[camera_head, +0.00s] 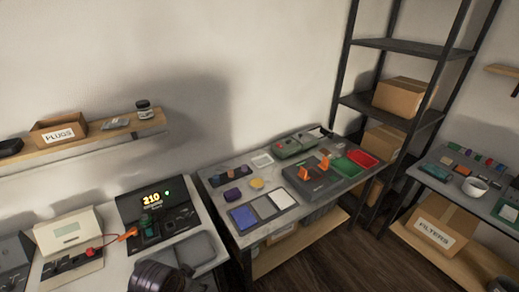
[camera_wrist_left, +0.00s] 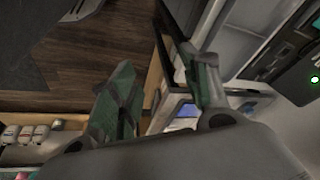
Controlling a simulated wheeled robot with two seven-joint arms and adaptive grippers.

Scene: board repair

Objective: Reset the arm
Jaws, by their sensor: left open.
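My left gripper (camera_wrist_left: 156,62) shows in the left wrist view. Its two fingers, with green inner pads, stand apart with nothing held between them. Behind the fingers are the wooden floor and part of a bench. A dark rounded part of my own arm shows at the bottom of the head view, over the front of the left bench; the left fingers cannot be made out there. My right gripper is in neither view.
The middle bench (camera_head: 215,181) holds a board fixture with orange clamps (camera_head: 305,172), a blue tray (camera_head: 244,216), and green and red trays (camera_head: 362,158). A shelf rack (camera_head: 398,50) stands behind.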

